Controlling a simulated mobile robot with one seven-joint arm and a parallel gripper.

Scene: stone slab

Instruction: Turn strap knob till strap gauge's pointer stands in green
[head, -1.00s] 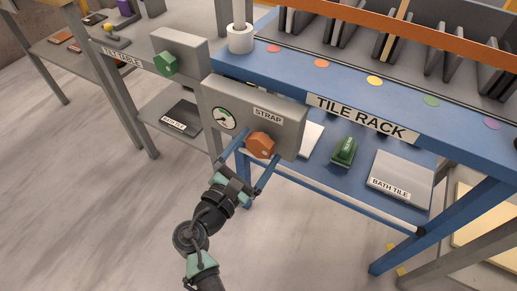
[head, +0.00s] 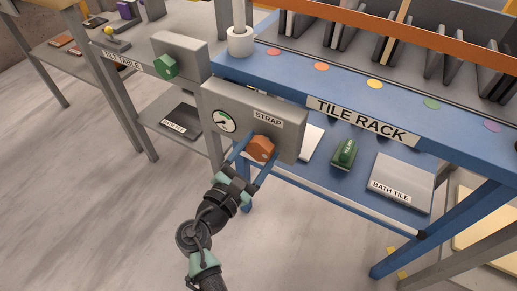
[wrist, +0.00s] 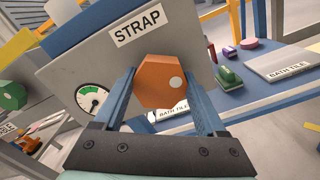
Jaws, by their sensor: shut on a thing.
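The orange six-sided strap knob (head: 261,149) sits on the front of the grey box labelled STRAP (head: 287,128). It also shows in the wrist view (wrist: 160,82), with a pale dot on its right side. My gripper (head: 258,151) is shut on the knob, one blue finger on each side. The strap gauge (head: 223,121) is a round white dial left of the knob. In the wrist view the gauge (wrist: 93,102) shows a green part and a dark pointer; I cannot tell surely whether the pointer stands in the green.
A grey box with a green knob (head: 165,66) is on the tilt table at left. A white cylinder (head: 240,41) stands just behind the strap box. A green object (head: 344,153) and a bath tile box (head: 400,181) lie on the blue lower shelf. The floor at left is clear.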

